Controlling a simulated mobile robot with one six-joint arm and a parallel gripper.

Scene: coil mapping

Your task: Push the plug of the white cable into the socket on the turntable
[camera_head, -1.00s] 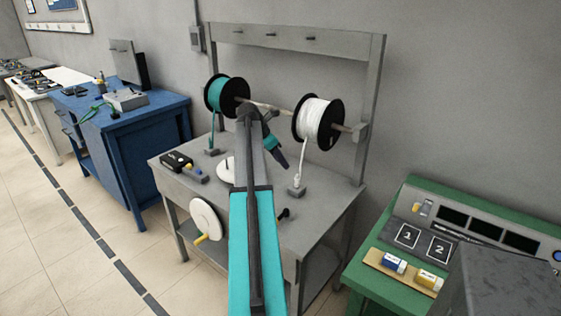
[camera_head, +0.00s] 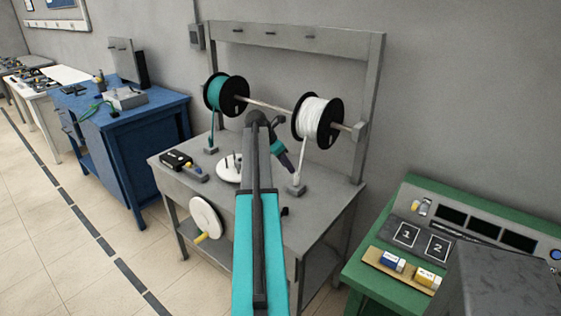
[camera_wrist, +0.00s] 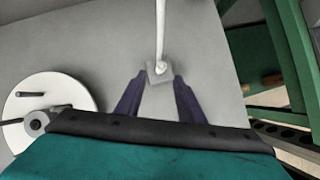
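The white cable (camera_wrist: 160,30) hangs from the white spool (camera_head: 312,117) down to a small grey block (camera_wrist: 159,72) on the bench. Its plug cannot be told apart clearly at the block. My gripper (camera_wrist: 160,78) points down at the block, its two dark fingers spread on either side with gaps visible. In the head view my gripper (camera_head: 291,172) is beside the cable's lower end. The turntable (camera_wrist: 62,92) is a white disc with dark pegs, left in the wrist view; my arm partly covers it in the head view. A grey ringed part (camera_wrist: 37,122), possibly the socket, sits at its edge.
A teal spool (camera_head: 222,94) shares the rod; its cable runs to another block (camera_head: 211,150). A black-and-grey device (camera_head: 183,165) lies at the bench's left. A white wheel (camera_head: 206,217) is on the bench front. A green console (camera_head: 372,280) stands at right.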

